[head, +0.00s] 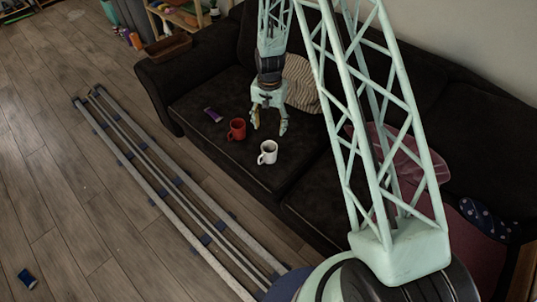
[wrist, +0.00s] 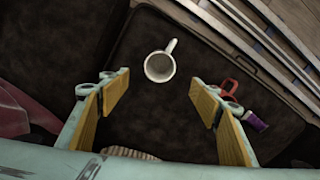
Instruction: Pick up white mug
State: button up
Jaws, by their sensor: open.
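The white mug (head: 267,152) stands upright on the dark sofa seat, near its front edge. In the wrist view the white mug (wrist: 159,67) shows from above, its handle pointing up and right. My gripper (head: 269,130) is open and empty above the seat, just behind the mug in the head view. In the wrist view my gripper (wrist: 158,100) has its two fingers spread wide, and the mug lies ahead of and between the lines of the fingertips, not touching them. A red mug (head: 237,129) stands to the left of the white mug, and it shows partly behind the right finger in the wrist view (wrist: 228,87).
A purple packet (head: 213,115) lies on the dark sofa (head: 190,88) beyond the red mug. A striped cushion (head: 302,84) leans behind my gripper. A pink cushion (head: 380,150) lies to the right. My rails cross the wooden floor, where a blue can (head: 27,279) lies.

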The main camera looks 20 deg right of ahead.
jog(key=shift+f, duration=0.9)
jog(key=b, duration=0.1)
send_near(269, 147)
jog(key=shift+s+a+f, duration=0.1)
jog(key=shift+s+a, duration=0.15)
jog(key=shift+s, duration=0.7)
jog(key=shift+s+a+f, duration=0.1)
jog(key=shift+s+a, duration=0.1)
jog(key=shift+s, duration=0.7)
jog(key=shift+f+b, duration=0.85)
jog(key=shift+f, duration=1.7)
jog(key=shift+c, duration=0.3)
jog(key=c, duration=1.3)
jog(key=shift+r, duration=0.25)
